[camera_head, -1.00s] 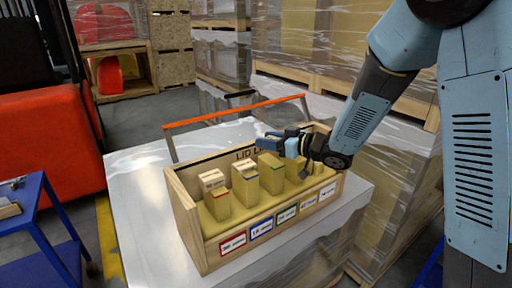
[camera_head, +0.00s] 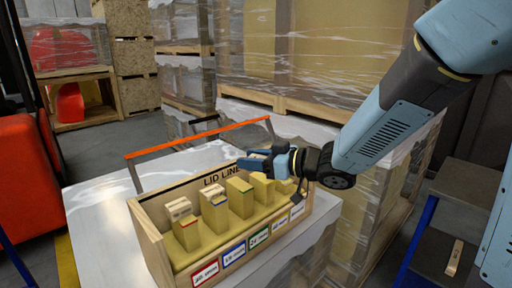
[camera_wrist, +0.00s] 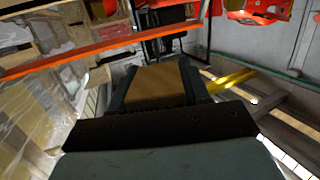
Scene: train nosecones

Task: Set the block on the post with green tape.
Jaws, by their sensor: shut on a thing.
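A wooden box (camera_head: 157,252) labelled LID LINE holds a row of yellowish posts. The post with green tape (camera_head: 241,203) stands mid-row, and its top looks bare. Pale wooden blocks sit on the red-taped post (camera_head: 188,236) and the blue-taped post (camera_head: 216,219). My gripper (camera_head: 252,162) points left, above and behind the green-taped post near the box's back wall. In the wrist view it is shut on a brown block (camera_wrist: 156,86), between the dark fingers. The head view does not clearly show this held block.
An orange bar (camera_head: 200,138) on thin supports runs behind the box. The box stands on a white wrapped surface (camera_head: 100,215). Wrapped pallets (camera_head: 330,45) rise behind. A brown shelf (camera_head: 440,240) at right carries a small wooden piece (camera_head: 455,257).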

